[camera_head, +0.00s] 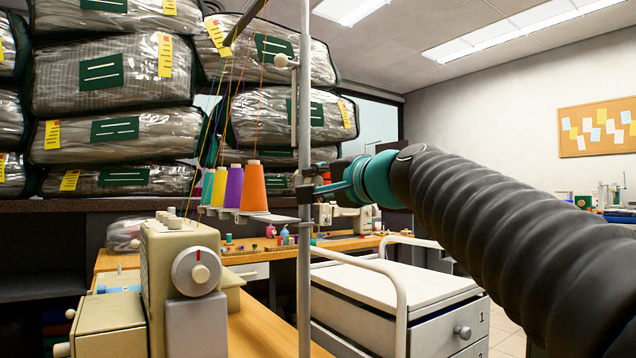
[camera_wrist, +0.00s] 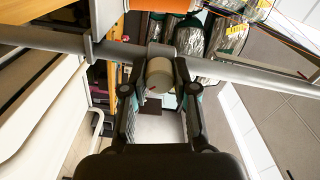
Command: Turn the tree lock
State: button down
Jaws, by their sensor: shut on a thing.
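The thread tree is a grey upright pole (camera_head: 304,110) with a thread guide bar at its top and a cone shelf (camera_head: 250,215) lower down. Its lock is a pale round knob with a small red mark, seen end-on in the wrist view (camera_wrist: 159,74) beside the pole, which crosses that picture. My gripper (camera_wrist: 160,88) is shut on this lock knob, one finger on each side. In the head view my gripper (camera_head: 318,186) is at the pole at cone height, and its fingers hide most of the knob.
Several thread cones, including an orange one (camera_head: 253,188), stand left of the pole with threads running up. A beige sewing machine (camera_head: 180,270) is below. A white drawer cabinet (camera_head: 395,300) with a curved rail stands at right. Bagged comforters (camera_head: 112,75) fill the shelves behind.

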jog(key=c, duration=0.9)
grip_release()
jog(key=v, duration=1.2)
jog(key=shift+w, duration=0.1)
